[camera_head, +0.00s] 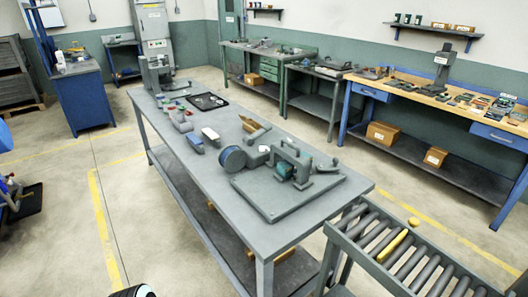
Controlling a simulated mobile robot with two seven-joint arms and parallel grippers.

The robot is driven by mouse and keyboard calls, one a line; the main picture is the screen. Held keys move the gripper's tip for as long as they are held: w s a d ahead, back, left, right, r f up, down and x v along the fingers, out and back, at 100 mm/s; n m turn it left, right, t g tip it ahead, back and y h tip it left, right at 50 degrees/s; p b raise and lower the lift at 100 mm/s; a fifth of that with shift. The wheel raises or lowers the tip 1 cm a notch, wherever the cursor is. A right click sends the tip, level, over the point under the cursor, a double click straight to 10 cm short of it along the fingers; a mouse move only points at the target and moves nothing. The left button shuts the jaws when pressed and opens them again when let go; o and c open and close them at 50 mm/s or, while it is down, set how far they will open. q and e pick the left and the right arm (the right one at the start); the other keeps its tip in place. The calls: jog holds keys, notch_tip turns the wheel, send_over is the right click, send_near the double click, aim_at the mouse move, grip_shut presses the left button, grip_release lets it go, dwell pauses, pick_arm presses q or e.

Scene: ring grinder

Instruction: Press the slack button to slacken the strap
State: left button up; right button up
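The ring grinder (290,162) seems to be the grey-green machine on a flat grey base plate (283,206), near the front end of the long grey table (325,214). A dark blue-grey drum (232,158) stands at its left, with small round parts beside it. The slack button and the strap are too small to make out from here.
A roller conveyor (400,252) with a yellow piece on it stands close to the table's front right. Small parts and a black tray (206,101) lie farther back on the table. Workbenches line the back wall. The floor left of the table is largely clear.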

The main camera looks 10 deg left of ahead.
dwell(0.4)
pick_arm(q)
grip_shut()
dwell(1.5)
